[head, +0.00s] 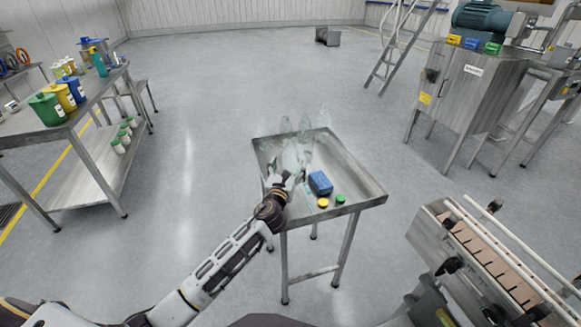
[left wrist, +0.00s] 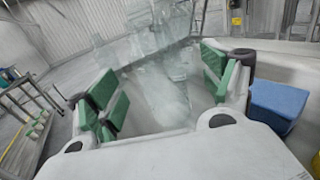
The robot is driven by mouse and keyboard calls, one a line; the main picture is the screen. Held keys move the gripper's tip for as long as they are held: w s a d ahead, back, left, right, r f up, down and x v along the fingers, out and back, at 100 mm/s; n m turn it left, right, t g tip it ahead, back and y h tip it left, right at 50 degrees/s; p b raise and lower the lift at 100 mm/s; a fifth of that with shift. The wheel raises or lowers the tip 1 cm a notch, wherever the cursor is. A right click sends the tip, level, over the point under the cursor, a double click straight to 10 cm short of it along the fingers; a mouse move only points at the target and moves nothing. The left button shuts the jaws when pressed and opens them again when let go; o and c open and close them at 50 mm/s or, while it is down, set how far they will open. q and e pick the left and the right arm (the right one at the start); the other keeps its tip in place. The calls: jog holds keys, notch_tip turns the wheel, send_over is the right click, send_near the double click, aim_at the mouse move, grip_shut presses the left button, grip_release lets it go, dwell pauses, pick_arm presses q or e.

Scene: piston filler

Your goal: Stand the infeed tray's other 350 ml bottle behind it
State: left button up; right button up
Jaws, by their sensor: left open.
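The steel infeed tray (head: 360,183) stands on legs in the middle of the head view. Several clear, see-through bottles stand toward its far left side, among them one at the back (head: 325,116) and one nearer my gripper (head: 290,158); their outlines overlap and I cannot tell their sizes. My left gripper (head: 286,169) is low over the tray's left part. In the left wrist view its green-padded fingers (left wrist: 166,90) are apart, with a clear bottle (left wrist: 170,100) showing between or just beyond them. I cannot tell whether they touch it. My right gripper is out of view.
A blue block (head: 320,183) lies on the tray right of my gripper, with a yellow cap (head: 323,203) and a green cap (head: 340,199) in front. A conveyor (head: 490,245) stands at lower right. The tray's right part is clear.

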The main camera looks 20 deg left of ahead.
aim_at(289, 163)
pick_arm(q)
jog(key=shift+w, duration=0.15)
jog(key=shift+w+a, duration=0.15)
jog(key=shift+w, duration=0.4)
jog(key=shift+w+a, duration=0.2)
jog(key=shift+w, duration=1.7)
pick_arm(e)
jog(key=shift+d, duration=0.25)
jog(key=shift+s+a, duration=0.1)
